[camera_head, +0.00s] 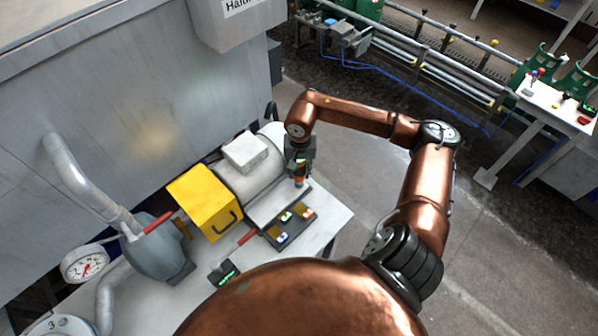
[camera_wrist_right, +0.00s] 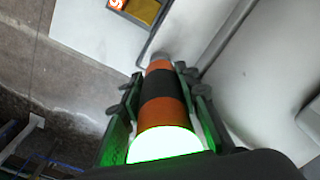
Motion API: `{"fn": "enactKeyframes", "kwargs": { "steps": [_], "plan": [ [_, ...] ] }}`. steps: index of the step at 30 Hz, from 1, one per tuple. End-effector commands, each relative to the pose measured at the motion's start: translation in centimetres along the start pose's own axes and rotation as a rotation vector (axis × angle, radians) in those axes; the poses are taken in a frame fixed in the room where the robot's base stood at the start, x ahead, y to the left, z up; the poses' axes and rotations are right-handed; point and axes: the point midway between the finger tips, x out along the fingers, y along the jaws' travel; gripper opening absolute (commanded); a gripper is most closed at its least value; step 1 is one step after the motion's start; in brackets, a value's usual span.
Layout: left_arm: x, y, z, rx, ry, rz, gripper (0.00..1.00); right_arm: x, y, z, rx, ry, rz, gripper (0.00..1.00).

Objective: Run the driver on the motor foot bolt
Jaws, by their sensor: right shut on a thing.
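My right gripper (camera_head: 299,168) is shut on an orange and black driver (camera_head: 299,181), seen between its green-padded fingers in the right wrist view (camera_wrist_right: 160,92). The driver's near end glows bright green. It points down at the edge of the motor's grey foot plate (camera_head: 276,205). A small grey round part (camera_wrist_right: 159,58) shows at its tip; whether it is the bolt head, and whether they touch, I cannot tell. The grey motor (camera_head: 252,180) with a white box on top lies beside the yellow guard (camera_head: 203,203). My left gripper is not in view.
A dark tray (camera_head: 286,236) with small coloured pieces lies just in front of the motor. A red-handled tool (camera_head: 246,237) and a black device with green lights (camera_head: 224,273) are nearby. The bench's right corner (camera_head: 332,215) is bare. A grey pump with a gauge (camera_head: 85,264) stands left.

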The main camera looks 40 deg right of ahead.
Motion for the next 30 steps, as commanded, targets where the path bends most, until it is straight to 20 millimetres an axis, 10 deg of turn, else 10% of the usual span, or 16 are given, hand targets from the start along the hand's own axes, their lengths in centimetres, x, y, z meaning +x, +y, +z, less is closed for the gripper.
{"fn": "enactKeyframes", "kwargs": {
  "steps": [30],
  "plan": [
    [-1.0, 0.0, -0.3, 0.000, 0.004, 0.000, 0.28, -3.4, 0.0, 0.0, -0.002, -0.003, 0.002, 0.00]
  ]
}}
